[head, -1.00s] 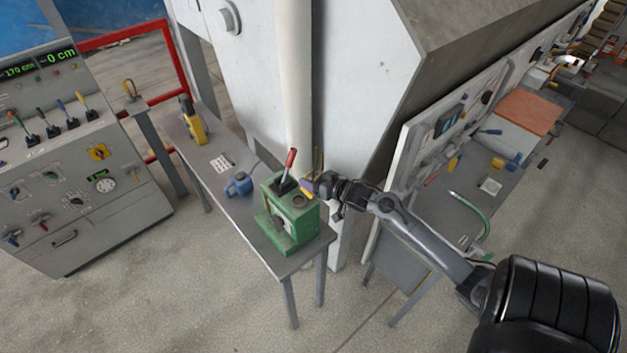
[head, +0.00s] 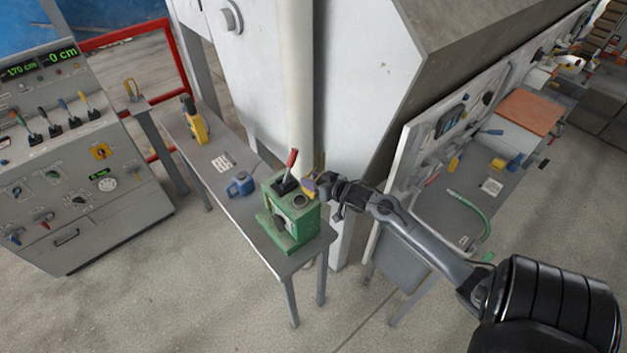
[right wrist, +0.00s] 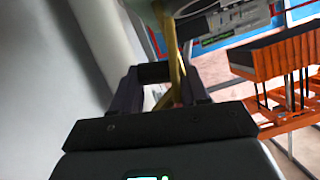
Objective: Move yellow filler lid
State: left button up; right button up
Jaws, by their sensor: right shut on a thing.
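The green pump box (head: 291,222) stands at the near end of the grey narrow table, with a red-handled lever (head: 291,160) on top. A round dark filler opening (head: 300,201) shows on its top. The yellow lid (head: 309,187) is at the right side of the box top, at my right gripper's tips. My right gripper (head: 318,185) comes in from the right and is shut on the lid. In the right wrist view, a thin yellow edge (right wrist: 173,65) stands between the fingers (right wrist: 163,88). My left gripper is not in view.
A white pipe (head: 295,85) and a large pale machine housing rise close behind the box. A control console (head: 85,160) stands at the left.

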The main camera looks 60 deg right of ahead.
jog(key=shift+a+r+n+p, duration=0.15)
jog(key=shift+n+p, duration=0.25)
jog(key=shift+w+a+n+g+h, duration=0.1)
jog(key=shift+a+n+g+h, duration=0.25)
jog(key=shift+h, duration=0.25)
jog(key=shift+w+a+r+n+h+p, duration=0.15)
jog(key=shift+a+n+h, duration=0.3)
jog(key=shift+n, duration=0.25)
jog(key=shift+w+a+r+n+h+p, duration=0.15)
jog(key=shift+a+n+h, duration=0.25)
jog(key=shift+n, duration=0.25)
jog(key=shift+f, duration=0.1)
jog(key=o, duration=0.8)
jog(key=shift+o, duration=0.2)
jog(key=shift+s, duration=0.1)
